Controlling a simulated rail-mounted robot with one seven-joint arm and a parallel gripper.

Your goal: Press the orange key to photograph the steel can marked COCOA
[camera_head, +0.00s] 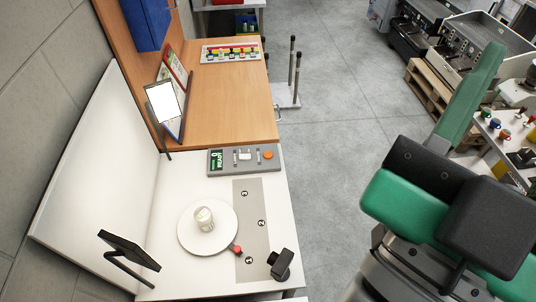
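The orange key (268,155) is a round button at the right end of a grey control panel (240,169). The panel lies on the white table by its border with the wooden desk. A small pale can (204,219) stands on a round white turntable (190,240); its marking is too small to read, so I cannot tell whether it says COCOA. A small black camera (281,264) sits at the table's front right, by the end of a grey numbered strip (250,215). My green and black arm fills the right side, away from the table. My gripper is not visible.
A red knob (236,249) sticks out at the turntable's edge. A black lamp panel (129,250) stands at the left, and a screen on a stand (164,102) stands behind the panel. The floor (330,130) between table and arm is clear.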

